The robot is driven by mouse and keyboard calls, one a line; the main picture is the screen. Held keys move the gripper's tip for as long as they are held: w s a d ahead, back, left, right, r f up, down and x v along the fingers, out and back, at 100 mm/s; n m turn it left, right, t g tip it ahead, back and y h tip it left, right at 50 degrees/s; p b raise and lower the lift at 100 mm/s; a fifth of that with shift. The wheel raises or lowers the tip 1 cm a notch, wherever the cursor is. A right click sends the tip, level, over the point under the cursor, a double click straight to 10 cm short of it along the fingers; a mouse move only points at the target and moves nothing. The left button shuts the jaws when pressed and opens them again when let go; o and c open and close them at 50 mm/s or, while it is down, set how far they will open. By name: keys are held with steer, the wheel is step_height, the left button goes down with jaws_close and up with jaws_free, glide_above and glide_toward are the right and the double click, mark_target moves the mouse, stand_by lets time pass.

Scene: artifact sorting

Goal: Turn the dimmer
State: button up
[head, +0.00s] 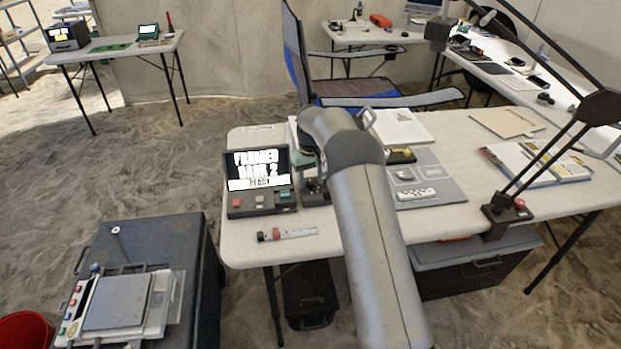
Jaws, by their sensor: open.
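A desk lamp stands on the right of the near table, with a dark base (499,213) at the front edge. A small red knob (519,203) sits on that base; it may be the dimmer, but its marking is too small to read. The lamp's jointed arm (540,57) rises to the right and bends back left to a dark head (439,33). My grey arm reaches over the middle of the table, left of the lamp base.
On the near table (240,248) are a screen device (259,172), a grey mat (440,190), an open book (520,165) and a small tube (290,234). A chair (345,85) stands behind. A scale (115,302) sits on a dark case at lower left.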

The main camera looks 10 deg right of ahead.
steer(key=c, duration=1)
steer(key=shift+m, duration=0.3)
steer(key=m, duration=0.4)
steer(key=shift+r, duration=0.1)
steer(key=m+p, duration=0.1)
steer(key=m, duration=0.3)
steer(key=shift+m, duration=0.4)
steer(key=m, duration=0.4)
steer(key=shift+m+p, duration=0.35)
steer(key=shift+m, duration=1.75)
